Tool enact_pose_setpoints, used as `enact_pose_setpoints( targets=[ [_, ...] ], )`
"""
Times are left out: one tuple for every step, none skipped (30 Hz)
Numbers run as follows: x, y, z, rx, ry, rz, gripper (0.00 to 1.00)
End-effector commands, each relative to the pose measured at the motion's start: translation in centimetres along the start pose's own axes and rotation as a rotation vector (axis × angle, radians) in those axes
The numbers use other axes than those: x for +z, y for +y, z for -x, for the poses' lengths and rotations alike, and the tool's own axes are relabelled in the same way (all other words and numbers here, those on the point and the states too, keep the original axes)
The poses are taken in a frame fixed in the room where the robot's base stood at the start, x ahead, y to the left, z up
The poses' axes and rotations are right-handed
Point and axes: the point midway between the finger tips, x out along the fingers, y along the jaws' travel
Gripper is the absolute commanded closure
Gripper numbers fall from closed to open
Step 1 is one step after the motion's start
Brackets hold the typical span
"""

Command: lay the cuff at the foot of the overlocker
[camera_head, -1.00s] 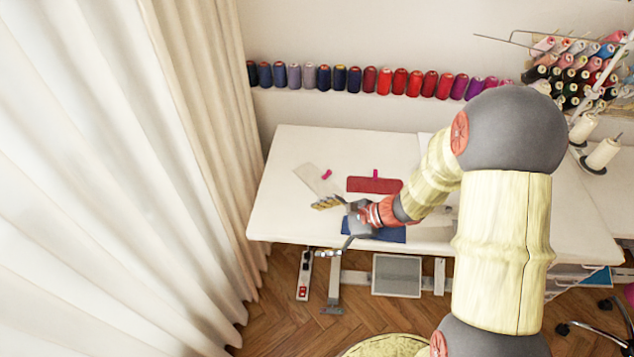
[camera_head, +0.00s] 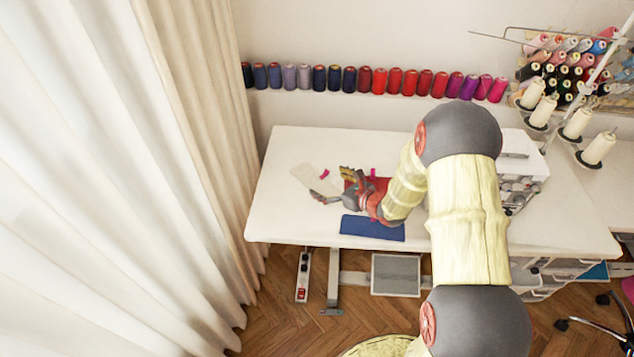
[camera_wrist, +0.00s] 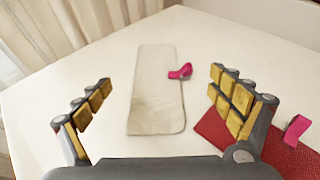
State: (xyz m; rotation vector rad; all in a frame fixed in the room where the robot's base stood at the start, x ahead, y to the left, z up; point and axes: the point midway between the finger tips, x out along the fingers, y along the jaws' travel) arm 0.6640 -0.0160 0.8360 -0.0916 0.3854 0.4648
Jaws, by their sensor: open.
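Three flat fabric pieces lie on the white table; I cannot tell for sure which is the cuff. A pale beige piece (camera_head: 306,178) with a pink clip (camera_head: 324,174) lies at the left; it also shows in the wrist view (camera_wrist: 155,100). A red piece (camera_wrist: 210,133) with another pink clip (camera_wrist: 296,129) lies to its right, mostly behind my arm in the head view. A blue piece (camera_head: 368,228) lies near the front edge. My gripper (camera_head: 330,187) is open and empty, its fingers either side of the beige piece in the wrist view. The white overlocker (camera_head: 520,155) stands at the right, partly behind my arm.
Several thread spools (camera_head: 380,81) line the wall behind the table (camera_head: 285,215). Cream cones (camera_head: 578,122) and a thread rack stand at the back right. A curtain (camera_head: 190,120) hangs along the left. Bare table lies left of the blue piece.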

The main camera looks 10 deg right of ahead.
Motion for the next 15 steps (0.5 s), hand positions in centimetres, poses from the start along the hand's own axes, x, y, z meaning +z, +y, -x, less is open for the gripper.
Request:
enact_pose_setpoints(
  targets=[
    [-0.1,-0.1,-0.6,0.001,-0.001,0.002,0.07],
    [0.0,-0.1,-1.0,0.001,-0.001,0.002,0.07],
    [0.0,-0.2,-1.5,0.001,0.000,0.002,0.07],
    [0.0,-0.2,-2.0,0.002,0.000,0.002,0.07],
    [0.0,-0.3,-2.5,0.002,-0.001,0.002,0.07],
    [0.1,-0.3,-3.1,0.003,0.000,0.002,0.07],
    [0.1,-0.3,-3.5,0.002,0.000,0.002,0.07],
    [0.1,-0.3,-3.9,0.001,0.000,0.002,0.07],
    [0.1,-0.3,-4.3,0.001,0.001,0.002,0.07],
    [0.1,-0.3,-4.5,0.001,0.001,0.001,0.07],
    [0.2,-0.3,-4.6,0.001,0.001,0.001,0.07],
    [0.2,-0.3,-4.7,0.001,0.001,0.001,0.07],
    [0.2,-0.3,-4.7,0.001,0.001,0.001,0.07],
    [0.3,-0.3,-4.6,0.001,0.001,0.001,0.07],
    [0.3,-0.4,-4.6,0.000,0.001,0.001,0.07]
  ],
)
